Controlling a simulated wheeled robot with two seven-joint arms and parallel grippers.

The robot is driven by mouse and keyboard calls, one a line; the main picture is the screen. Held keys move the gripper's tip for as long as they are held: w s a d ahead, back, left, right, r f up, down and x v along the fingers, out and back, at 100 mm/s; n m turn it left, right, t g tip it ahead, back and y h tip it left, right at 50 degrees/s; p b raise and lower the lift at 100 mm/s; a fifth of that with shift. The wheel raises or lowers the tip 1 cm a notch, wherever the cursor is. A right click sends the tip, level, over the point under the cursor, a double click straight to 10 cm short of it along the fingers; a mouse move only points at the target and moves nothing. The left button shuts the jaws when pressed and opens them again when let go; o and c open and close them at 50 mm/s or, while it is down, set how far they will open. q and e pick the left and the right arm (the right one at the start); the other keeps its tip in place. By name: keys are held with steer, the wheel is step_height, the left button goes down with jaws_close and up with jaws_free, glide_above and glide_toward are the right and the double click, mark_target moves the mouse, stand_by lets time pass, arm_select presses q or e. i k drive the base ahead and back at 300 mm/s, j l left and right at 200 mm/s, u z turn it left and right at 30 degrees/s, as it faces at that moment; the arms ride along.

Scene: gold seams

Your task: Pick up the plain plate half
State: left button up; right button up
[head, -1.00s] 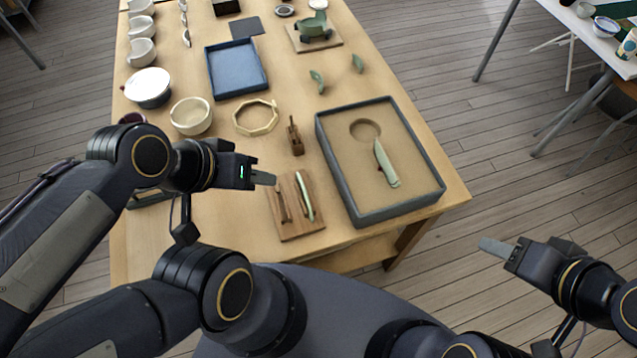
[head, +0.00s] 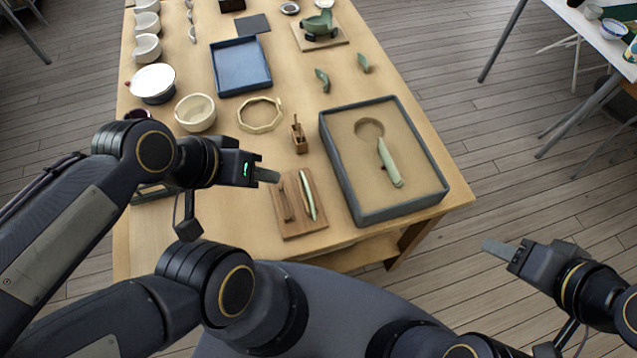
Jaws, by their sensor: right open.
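A pale green, thin plate half (head: 307,196) stands on edge in a wooden rack (head: 291,226) near the table's front edge. Another pale green half (head: 388,165) stands in the sand of a grey-rimmed tray (head: 394,216), with a small dark spot at its left edge. I cannot tell from here which half is plain. My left gripper (head: 267,175) is above and just left of the rack, apart from both halves; its fingers overlap, so its opening is hidden. My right gripper (head: 497,250) is open and empty, off the table's right side, above the floor.
A small wooden holder (head: 299,144) stands behind the rack. An octagonal ring (head: 260,128), a cream bowl (head: 195,126) and a blue tray (head: 268,76) are further back. Two green fragments (head: 322,80) lie behind the sand tray.

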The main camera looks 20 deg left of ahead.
mark_target(394, 173)
steer(key=l+u, duration=0.25)
steer(key=u, duration=0.15)
steer(key=i+l+u, duration=0.1)
steer(key=l+u, duration=0.15)
steer(key=u, duration=0.15)
steer(key=l+u, duration=0.25)
steer(key=u, duration=0.15)
